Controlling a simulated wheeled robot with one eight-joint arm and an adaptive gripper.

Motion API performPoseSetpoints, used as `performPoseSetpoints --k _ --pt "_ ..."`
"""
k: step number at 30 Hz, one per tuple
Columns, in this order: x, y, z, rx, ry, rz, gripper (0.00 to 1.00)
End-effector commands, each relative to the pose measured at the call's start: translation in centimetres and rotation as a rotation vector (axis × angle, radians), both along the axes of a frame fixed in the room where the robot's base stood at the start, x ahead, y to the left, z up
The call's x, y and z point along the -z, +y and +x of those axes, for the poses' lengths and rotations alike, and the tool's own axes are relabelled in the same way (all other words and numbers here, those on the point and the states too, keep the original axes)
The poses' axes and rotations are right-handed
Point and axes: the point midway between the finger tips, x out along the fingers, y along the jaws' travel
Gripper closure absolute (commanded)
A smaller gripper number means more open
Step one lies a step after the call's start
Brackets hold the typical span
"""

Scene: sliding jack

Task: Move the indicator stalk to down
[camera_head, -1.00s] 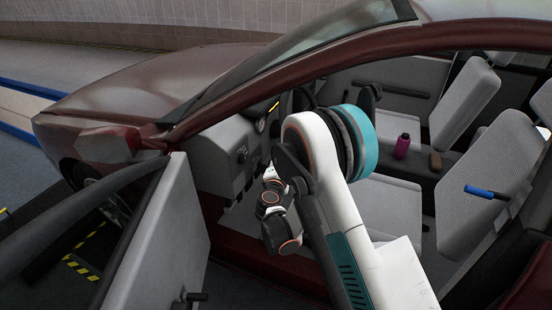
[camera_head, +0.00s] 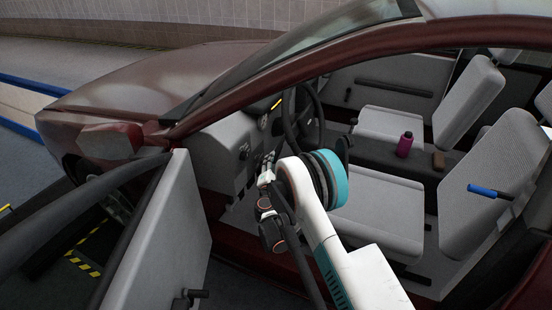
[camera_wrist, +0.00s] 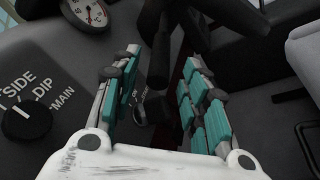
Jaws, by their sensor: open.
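My gripper (camera_wrist: 163,57) is open in the wrist view, with its two teal-padded fingers spread apart. A dark upright rod (camera_wrist: 158,72) shows between the fingers and may be the indicator stalk; I cannot tell whether either finger touches it. In the head view my gripper (camera_head: 268,168) is inside the door opening, below and left of the steering wheel (camera_head: 304,115), partly hidden by my own arm. I cannot make out the stalk in the head view.
A black rotary knob (camera_wrist: 27,118) marked SIDE, DIP and MAIN and a round gauge (camera_wrist: 88,12) are at left in the wrist view. The open car door (camera_head: 165,235) stands left of my arm. The seat (camera_head: 375,210) is right.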

Motion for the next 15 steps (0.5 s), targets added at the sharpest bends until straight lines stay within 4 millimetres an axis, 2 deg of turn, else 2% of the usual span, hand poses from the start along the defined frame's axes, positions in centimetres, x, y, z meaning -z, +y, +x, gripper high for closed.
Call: performPoseSetpoints --k 1,6,15 --pt "0.3 -0.1 1.1 0.003 0.0 0.0 0.59" --pt "0.2 -0.2 3.6 0.0 0.0 0.0 0.59" --pt "0.0 -0.3 5.3 0.001 0.001 0.001 0.59"
